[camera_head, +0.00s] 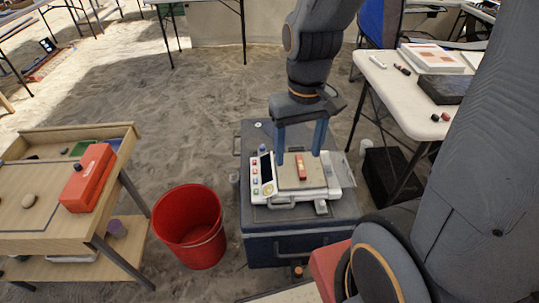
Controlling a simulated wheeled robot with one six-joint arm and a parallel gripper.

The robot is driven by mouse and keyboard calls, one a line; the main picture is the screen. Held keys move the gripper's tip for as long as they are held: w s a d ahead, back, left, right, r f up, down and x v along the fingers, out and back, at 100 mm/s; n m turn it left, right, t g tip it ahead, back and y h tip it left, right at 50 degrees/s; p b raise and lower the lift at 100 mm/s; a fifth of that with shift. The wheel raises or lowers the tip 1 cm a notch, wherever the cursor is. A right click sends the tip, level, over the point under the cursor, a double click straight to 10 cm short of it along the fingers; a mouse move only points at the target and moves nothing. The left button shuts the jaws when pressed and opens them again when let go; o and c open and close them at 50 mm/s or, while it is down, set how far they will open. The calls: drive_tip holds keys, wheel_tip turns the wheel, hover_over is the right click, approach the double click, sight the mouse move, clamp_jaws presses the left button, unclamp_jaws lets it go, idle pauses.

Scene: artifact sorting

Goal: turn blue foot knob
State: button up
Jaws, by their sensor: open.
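A white scale (334,186) with a square beige pan (288,181) sits on top of a dark blue-grey case. A small bluish knob (262,148) shows at the scale's back left corner, beside the display and its coloured buttons. A greyish round knob (322,207) shows at the front right corner. A small red and tan block (301,167) stands on the pan. My gripper (299,159) points down over the scale with its two blue fingers apart and nothing between them that it clearly grips. The left finger is to the right of the bluish knob, apart from it in the picture.
The case (290,246) stands on sandy ground. A red bucket (189,227) is to its left, next to a wooden workbench (40,217) with a red box (87,178). A white table (405,92) with several items and a black box (390,176) are at the right.

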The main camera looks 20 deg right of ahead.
drive_tip(key=w+f+n, duration=0.1)
drive_tip(key=w, duration=0.3)
drive_tip(key=w+f+n+b, duration=0.1)
drive_tip(key=w, duration=0.3)
drive_tip(key=w+f+n, duration=0.1)
drive_tip(key=w+f, duration=0.1)
drive_tip(key=w, duration=0.3)
drive_tip(key=shift+d+b, duration=0.1)
drive_tip(key=shift+b, duration=0.25)
drive_tip(key=c, duration=0.4)
drive_tip(key=n+b, duration=0.5)
drive_tip(key=n, duration=0.4)
hover_over(262, 146)
wheel_tip(262, 146, down, 23)
drive_tip(key=shift+s+f, duration=0.1)
drive_tip(key=shift+f+p, duration=0.35)
drive_tip(key=shift+f, duration=3.25)
drive_tip(key=shift+m, duration=0.3)
clamp_jaws()
